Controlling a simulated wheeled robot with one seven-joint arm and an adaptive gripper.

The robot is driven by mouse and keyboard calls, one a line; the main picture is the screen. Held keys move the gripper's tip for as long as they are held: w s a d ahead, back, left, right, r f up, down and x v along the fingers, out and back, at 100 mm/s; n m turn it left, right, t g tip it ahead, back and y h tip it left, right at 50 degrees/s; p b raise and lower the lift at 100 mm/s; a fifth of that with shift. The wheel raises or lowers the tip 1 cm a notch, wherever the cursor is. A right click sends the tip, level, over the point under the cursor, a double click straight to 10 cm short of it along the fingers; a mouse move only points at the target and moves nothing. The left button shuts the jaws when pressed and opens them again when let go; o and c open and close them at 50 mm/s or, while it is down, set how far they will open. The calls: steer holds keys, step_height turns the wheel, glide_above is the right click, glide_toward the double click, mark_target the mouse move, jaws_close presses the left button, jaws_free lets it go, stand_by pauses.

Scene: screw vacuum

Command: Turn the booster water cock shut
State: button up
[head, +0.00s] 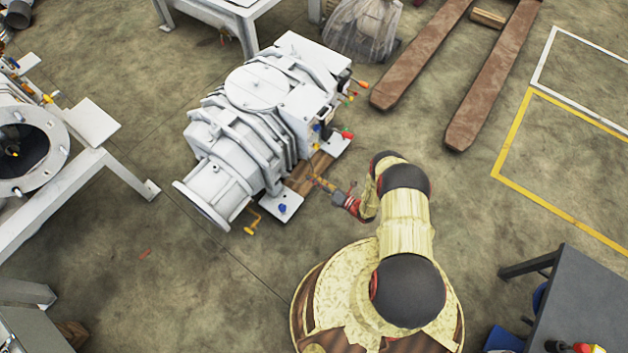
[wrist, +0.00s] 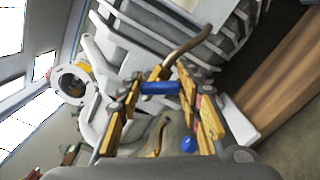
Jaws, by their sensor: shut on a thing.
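The water cock's blue handle (wrist: 160,87) shows in the wrist view, close in front of me, with a brown curved pipe beyond it. My gripper (wrist: 168,78) has its yellowish fingers on either side of this handle and is shut on it. In the head view my gripper (head: 316,180) reaches to the right side of the white booster pump (head: 250,120), low near its base. The handle itself is too small and covered to make out there. I cannot tell how far the cock is turned.
A second blue knob (head: 283,208) and a yellow bent pipe (head: 252,222) sit near the pump's front foot. A red knob (head: 347,135) is on the pump's right side. Brown forks (head: 420,55) lie at the top right. A dark table (head: 585,300) stands at lower right.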

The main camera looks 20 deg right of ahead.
steer(key=m, duration=0.6)
steer(key=shift+f, duration=0.15)
steer(key=shift+m, duration=0.3)
steer(key=o, duration=1.1)
steer(key=shift+o, duration=0.5)
steer(key=v, duration=1.2)
